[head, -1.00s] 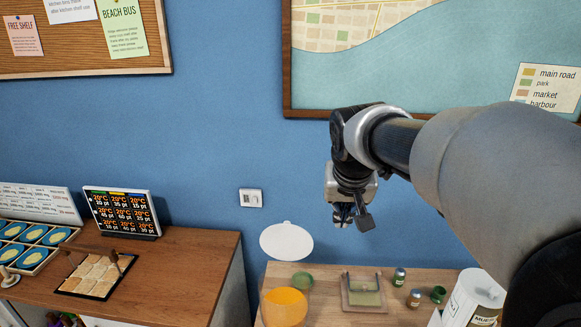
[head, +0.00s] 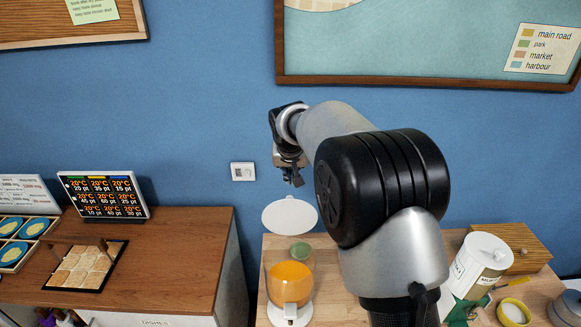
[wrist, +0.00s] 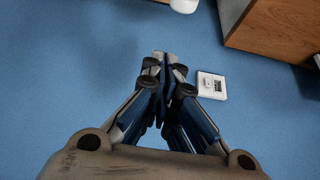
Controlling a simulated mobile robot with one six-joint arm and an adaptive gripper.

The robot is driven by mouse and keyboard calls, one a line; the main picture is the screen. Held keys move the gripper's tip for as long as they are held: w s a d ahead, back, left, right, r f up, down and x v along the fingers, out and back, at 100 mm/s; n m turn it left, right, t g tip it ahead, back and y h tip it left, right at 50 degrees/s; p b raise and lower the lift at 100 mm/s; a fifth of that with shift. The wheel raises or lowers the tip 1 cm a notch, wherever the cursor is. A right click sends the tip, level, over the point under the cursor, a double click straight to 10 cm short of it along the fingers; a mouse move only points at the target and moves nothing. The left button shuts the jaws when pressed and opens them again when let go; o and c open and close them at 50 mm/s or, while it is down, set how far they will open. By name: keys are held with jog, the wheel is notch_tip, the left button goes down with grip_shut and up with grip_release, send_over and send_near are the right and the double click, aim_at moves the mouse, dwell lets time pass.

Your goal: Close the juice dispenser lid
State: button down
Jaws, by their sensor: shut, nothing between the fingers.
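The juice dispenser (head: 290,285) stands on the right-hand wooden counter in the head view, with orange juice in its clear tank. Its round white lid (head: 291,214) is open, raised at the back of the tank with its face toward the camera. My gripper (head: 293,181) is shut and empty, above the raised lid and in front of the blue wall; I cannot tell whether it is nearer the wall than the lid. In the wrist view my gripper (wrist: 162,75) has its fingers together. A white rounded edge, perhaps the lid (wrist: 184,4), shows at the top there.
A green cup (head: 300,251) shows behind the tank. A white muesli canister (head: 482,262) stands at right.

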jog(key=s, duration=0.2)
jog(key=s+b, duration=0.1)
jog(key=s, duration=0.1)
jog(key=shift+a+f, duration=0.1)
jog(key=shift+f, duration=0.2)
